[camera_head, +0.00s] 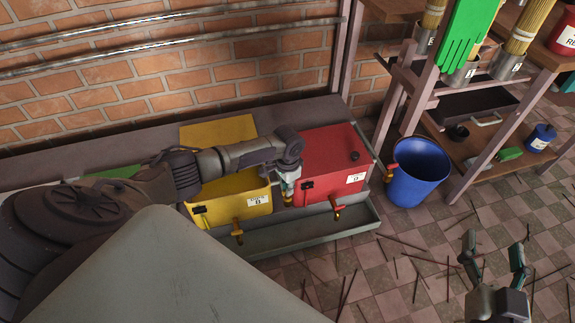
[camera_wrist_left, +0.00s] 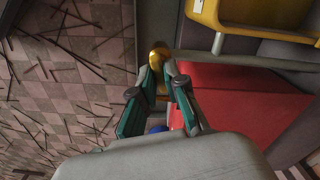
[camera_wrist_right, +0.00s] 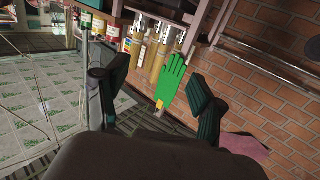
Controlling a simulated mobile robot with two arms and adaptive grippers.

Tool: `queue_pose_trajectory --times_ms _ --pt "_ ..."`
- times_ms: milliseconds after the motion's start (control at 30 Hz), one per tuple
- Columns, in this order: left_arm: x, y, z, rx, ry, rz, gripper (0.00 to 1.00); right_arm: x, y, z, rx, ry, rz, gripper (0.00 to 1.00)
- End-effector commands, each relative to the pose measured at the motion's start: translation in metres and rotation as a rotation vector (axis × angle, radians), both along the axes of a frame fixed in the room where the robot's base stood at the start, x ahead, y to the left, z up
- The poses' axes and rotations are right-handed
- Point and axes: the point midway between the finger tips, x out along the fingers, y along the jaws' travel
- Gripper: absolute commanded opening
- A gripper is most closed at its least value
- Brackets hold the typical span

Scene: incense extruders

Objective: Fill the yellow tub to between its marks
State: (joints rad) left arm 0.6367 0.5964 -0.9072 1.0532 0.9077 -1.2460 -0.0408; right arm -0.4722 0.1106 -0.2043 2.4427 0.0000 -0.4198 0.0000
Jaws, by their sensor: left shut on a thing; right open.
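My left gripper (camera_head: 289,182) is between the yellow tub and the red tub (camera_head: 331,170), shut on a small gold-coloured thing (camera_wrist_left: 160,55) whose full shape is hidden. I cannot tell if it touches either tub. My right gripper (camera_head: 495,258) is open and empty over the floor, well right of the tubs.
The red tub has a shut lid and a tap (camera_head: 336,206). A blue bucket (camera_head: 417,172) stands on the floor right of the trough (camera_head: 330,232). A wooden shelf rack (camera_head: 466,140) with cups and a green glove (camera_head: 466,38) is at the right. Thin sticks litter the tiled floor.

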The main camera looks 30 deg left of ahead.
Motion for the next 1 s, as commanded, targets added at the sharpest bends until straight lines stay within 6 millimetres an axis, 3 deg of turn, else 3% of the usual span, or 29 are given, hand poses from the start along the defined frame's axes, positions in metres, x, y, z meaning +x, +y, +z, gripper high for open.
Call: queue_pose_trajectory --times_ms 267,467,700,1000 --pt "0.000 -0.001 0.002 -0.002 0.000 0.077 0.00 -0.012 -0.010 -0.041 -0.063 0.251 -0.017 0.69" --pt "0.001 -0.001 0.003 -0.002 -0.001 0.152 0.00 -0.034 -0.021 -0.075 -0.116 0.474 -0.031 0.69" --pt "0.000 -0.002 0.003 -0.004 -0.001 0.266 0.00 -0.077 -0.038 -0.112 -0.182 0.774 -0.051 0.69" --pt "0.001 -0.002 0.002 -0.002 -0.002 0.389 0.00 -0.131 -0.056 -0.136 -0.242 1.062 -0.072 0.69"
